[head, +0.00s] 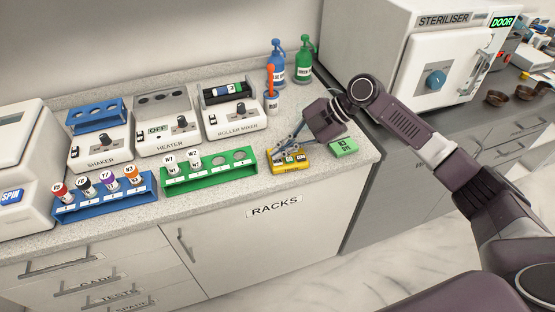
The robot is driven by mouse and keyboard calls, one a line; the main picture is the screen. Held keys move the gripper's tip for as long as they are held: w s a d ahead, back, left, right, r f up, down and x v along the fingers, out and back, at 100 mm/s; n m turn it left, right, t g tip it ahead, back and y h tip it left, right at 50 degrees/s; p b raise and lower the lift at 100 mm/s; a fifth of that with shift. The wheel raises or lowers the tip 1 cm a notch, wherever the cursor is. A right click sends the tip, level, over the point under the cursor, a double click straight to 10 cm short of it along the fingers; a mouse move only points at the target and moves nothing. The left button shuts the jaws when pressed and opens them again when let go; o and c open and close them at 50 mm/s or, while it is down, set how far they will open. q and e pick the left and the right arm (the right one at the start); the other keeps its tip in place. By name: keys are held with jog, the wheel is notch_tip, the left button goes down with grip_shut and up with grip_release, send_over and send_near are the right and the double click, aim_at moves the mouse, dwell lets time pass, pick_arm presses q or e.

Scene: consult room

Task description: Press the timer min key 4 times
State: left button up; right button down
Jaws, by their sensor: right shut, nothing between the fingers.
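The timer appears to be the small yellow device (297,167) near the counter's front edge, right of the green rack. It has a dark display and small keys on top, too small to read. My right gripper (281,148) reaches in from the right, shut and empty. Its fingertips are at the timer's upper left part and cover some of its top. I cannot tell whether they touch a key. My left gripper is not in view.
A green box (343,147) sits just right of the timer. A green rack (210,177) with two tubes stands to the left, and a blue rack (105,205) farther left. A roller mixer (235,122) and bottles (304,62) are behind. The steriliser (410,50) is at the right.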

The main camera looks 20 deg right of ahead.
aim_at(280, 161)
jog(key=shift+r+p, duration=1.45)
jog(key=shift+r, duration=1.05)
